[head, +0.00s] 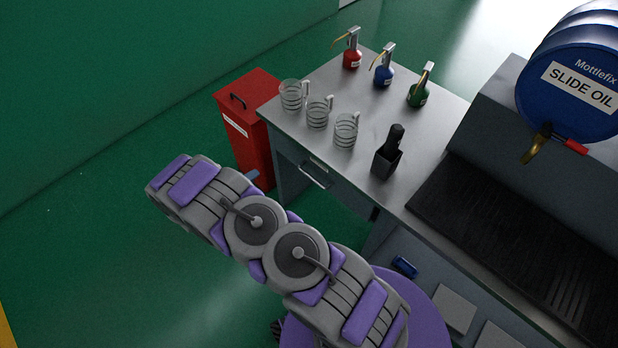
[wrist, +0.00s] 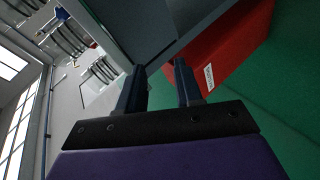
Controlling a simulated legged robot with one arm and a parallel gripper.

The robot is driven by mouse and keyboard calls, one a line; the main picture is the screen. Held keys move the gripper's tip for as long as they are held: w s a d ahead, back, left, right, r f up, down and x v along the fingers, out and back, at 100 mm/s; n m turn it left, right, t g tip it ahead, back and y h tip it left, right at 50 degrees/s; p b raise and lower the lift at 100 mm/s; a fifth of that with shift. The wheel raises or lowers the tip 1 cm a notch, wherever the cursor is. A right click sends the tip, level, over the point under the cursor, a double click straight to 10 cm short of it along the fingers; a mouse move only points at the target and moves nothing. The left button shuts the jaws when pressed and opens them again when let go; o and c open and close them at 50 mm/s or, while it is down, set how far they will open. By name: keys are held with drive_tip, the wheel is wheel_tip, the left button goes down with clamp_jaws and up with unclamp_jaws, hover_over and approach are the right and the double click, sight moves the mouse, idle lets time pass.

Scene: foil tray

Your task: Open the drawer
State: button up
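The drawer (head: 298,160) sits under the left end of the grey workbench. Its front looks flush with the bench, with a small label and a pale bar handle (head: 314,180). In the wrist view my gripper (wrist: 160,68) has its two dark fingers spread apart with nothing between them. Beyond the fingers are the grey side of the bench (wrist: 135,25) and the red bin. I cannot make out the drawer handle in the wrist view. In the head view my arm reaches left in front of the bench, and I cannot clearly make out the gripper there.
A red bin (head: 252,137) stands close by the bench's left end; it also shows in the wrist view (wrist: 225,50). On the bench top (head: 365,105) are several glass mugs (head: 318,112), oil cans (head: 384,72) and a black holder (head: 387,162). Green floor left of my arm is clear.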

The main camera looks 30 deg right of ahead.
drive_tip(key=s+d+f+n+g+h, duration=0.1)
drive_tip(key=s+d+f+h, duration=0.1)
drive_tip(key=s, duration=0.2)
drive_tip(key=s+d+f+g+h, duration=0.1)
drive_tip(key=s+d+f+h, duration=0.1)
drive_tip(key=s+d+f, duration=0.15)
drive_tip(key=b, duration=0.4)
approach(309, 176)
drive_tip(key=shift+h, duration=0.3)
drive_tip(key=x, duration=0.7)
drive_tip(key=f+x, duration=0.1)
drive_tip(key=x, duration=0.2)
drive_tip(key=shift+w+f, duration=0.1)
drive_tip(key=shift+w, duration=0.05)
clamp_jaws()
